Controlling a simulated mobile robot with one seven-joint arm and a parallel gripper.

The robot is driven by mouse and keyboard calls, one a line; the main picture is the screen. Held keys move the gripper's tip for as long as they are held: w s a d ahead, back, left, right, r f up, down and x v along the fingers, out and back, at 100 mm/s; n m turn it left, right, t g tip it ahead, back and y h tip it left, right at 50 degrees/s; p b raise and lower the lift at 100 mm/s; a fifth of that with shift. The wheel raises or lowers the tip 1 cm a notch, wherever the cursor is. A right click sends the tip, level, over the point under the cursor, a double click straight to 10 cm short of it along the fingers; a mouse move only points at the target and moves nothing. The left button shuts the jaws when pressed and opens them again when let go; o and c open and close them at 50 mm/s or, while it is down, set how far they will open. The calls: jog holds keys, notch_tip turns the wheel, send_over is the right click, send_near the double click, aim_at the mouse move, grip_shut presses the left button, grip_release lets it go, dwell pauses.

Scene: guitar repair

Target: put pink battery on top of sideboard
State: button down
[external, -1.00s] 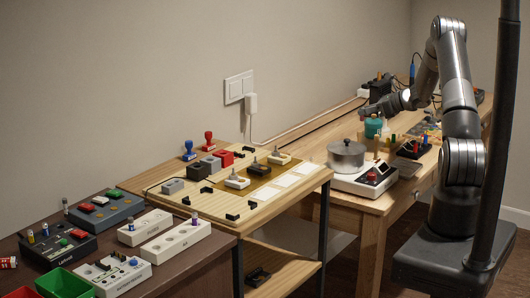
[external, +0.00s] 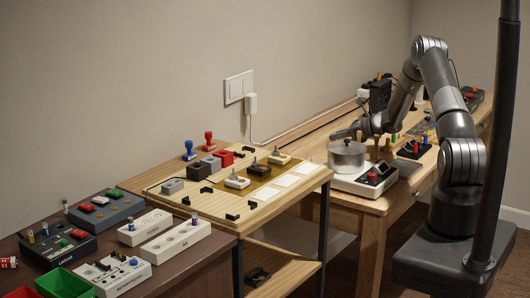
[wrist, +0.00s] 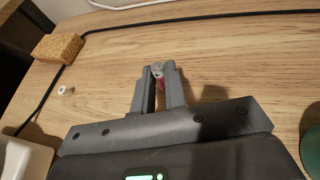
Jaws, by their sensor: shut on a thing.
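The pink battery (wrist: 161,83) stands between my gripper's fingertips in the wrist view. Its round metal end shows at the top and a strip of pink below; the fingers hide the rest. My gripper (wrist: 158,78) is shut on it, over light wood. In the external view my gripper is low over the right-hand wooden bench, behind the lidded metal pot; the battery cannot be made out there. A dark brown cabinet top (external: 190,262) is at the lower left and a light wood unit (external: 285,213) is in the middle. I cannot tell which is the sideboard.
The pot (external: 346,155) sits on a white device (external: 363,184). In the wrist view a sponge (wrist: 58,47), a black cable (wrist: 80,42), a small white ring (wrist: 65,91) and a green round object (wrist: 311,150) lie around my gripper. Several battery holders crowd the dark cabinet.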

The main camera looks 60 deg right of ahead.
jog(key=shift+f, duration=0.15)
jog(key=c, duration=1.5)
grip_release()
jog(key=shift+o, duration=0.2)
